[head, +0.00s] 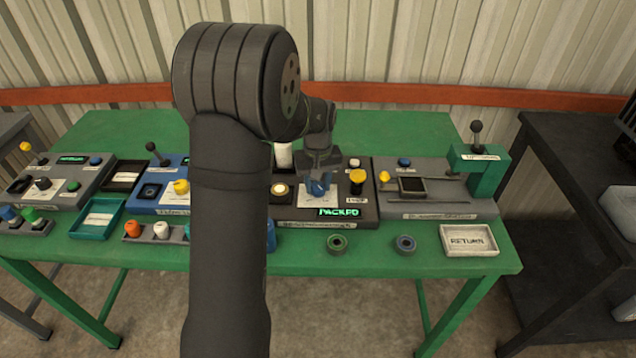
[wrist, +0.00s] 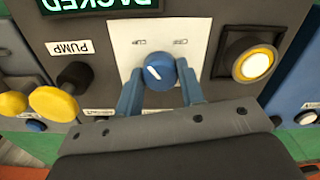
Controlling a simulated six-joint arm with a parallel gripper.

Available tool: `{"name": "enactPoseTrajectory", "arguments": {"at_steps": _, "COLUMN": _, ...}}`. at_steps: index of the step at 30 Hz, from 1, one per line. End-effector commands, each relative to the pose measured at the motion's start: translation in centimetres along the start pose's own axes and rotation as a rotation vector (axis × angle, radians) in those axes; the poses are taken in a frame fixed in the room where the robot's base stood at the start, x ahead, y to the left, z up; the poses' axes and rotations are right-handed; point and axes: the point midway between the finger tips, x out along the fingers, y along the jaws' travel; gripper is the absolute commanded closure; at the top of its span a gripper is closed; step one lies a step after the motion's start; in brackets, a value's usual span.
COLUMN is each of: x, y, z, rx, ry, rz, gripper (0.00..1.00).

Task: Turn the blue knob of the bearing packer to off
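The bearing packer (head: 300,211) is a dark panel unit on the green table, with a lit green "PACKED" display (head: 339,212). Its round blue knob (wrist: 159,72) sits on a white plate (wrist: 120,35) in the wrist view; a white mark on it points to the upper left, toward one of two small labels that I cannot read surely. My gripper (wrist: 160,83) has its two blue fingers apart, one on each side of the knob, close to it; contact is unclear.
A yellow-topped pump plunger (head: 357,177) and a pale round button (head: 280,190) flank the knob. A grey station (head: 440,206) with a black lever stands to the right. Two rings and a white "RETURN" tray (head: 470,253) lie in front. My arm hides part of the table.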

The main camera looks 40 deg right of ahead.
Motion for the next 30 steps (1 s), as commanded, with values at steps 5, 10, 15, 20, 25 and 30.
{"name": "enactPoseTrajectory", "arguments": {"at_steps": 5, "x": -0.03, "y": 0.01, "z": -0.01, "rx": 0.003, "ry": 0.0, "rz": 0.0, "gripper": 0.87}}
{"name": "enactPoseTrajectory", "arguments": {"at_steps": 10, "x": -0.04, "y": 0.01, "z": -0.01, "rx": 0.035, "ry": 0.0, "rz": 0.0, "gripper": 0.87}}
{"name": "enactPoseTrajectory", "arguments": {"at_steps": 15, "x": -0.04, "y": 0.01, "z": -0.01, "rx": 0.118, "ry": 0.0, "rz": 0.001, "gripper": 0.87}}
{"name": "enactPoseTrajectory", "arguments": {"at_steps": 20, "x": -0.04, "y": 0.0, "z": -0.02, "rx": 0.243, "ry": 0.0, "rz": 0.001, "gripper": 0.87}}
{"name": "enactPoseTrajectory", "arguments": {"at_steps": 25, "x": -0.05, "y": -0.01, "z": -0.03, "rx": 0.402, "ry": 0.001, "rz": 0.001, "gripper": 0.87}}
{"name": "enactPoseTrajectory", "arguments": {"at_steps": 30, "x": -0.05, "y": -0.02, "z": -0.03, "rx": 0.564, "ry": 0.001, "rz": 0.001, "gripper": 0.87}}
